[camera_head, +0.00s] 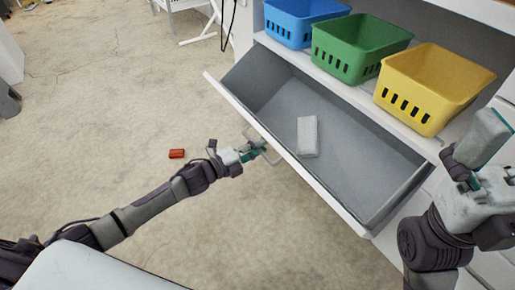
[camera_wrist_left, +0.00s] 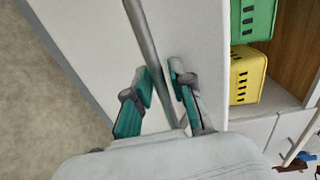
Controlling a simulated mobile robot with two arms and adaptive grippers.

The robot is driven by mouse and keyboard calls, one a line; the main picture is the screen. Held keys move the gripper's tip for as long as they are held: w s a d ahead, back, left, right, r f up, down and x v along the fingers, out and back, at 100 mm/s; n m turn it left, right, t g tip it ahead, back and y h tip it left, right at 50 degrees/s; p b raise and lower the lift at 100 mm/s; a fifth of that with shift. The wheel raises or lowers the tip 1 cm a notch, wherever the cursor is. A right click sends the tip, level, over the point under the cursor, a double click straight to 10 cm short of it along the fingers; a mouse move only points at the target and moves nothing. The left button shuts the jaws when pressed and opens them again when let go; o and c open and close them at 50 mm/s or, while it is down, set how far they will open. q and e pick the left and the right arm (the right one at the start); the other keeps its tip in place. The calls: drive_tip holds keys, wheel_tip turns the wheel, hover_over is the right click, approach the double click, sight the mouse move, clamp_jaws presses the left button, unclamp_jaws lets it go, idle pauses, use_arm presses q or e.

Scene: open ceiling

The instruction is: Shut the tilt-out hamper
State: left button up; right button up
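The tilt-out hamper (camera_head: 345,211) hangs open from the white cabinet, its grey inside showing. Its bar handle (camera_head: 275,159) is on the outer face; in the left wrist view the bar (camera_wrist_left: 142,32) runs down between my fingers. My left gripper (camera_head: 258,150) is at this handle. Its fingers, seen in the left wrist view (camera_wrist_left: 161,83), converge on either side of the bar and look closed on it. My right gripper (camera_head: 470,160) is raised at the right, in front of the cabinet and apart from the hamper; its finger opening is not clear.
A pale box (camera_head: 307,136) lies inside the hamper. Blue (camera_head: 290,32), green (camera_head: 345,62) and yellow (camera_head: 420,108) baskets stand on the shelf above it. A small red object (camera_head: 177,154) lies on the floor left of my left gripper. The floor around it is clear.

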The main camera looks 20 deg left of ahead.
use_arm(q)
clamp_jaws()
drive_tip(key=shift+r, duration=0.1)
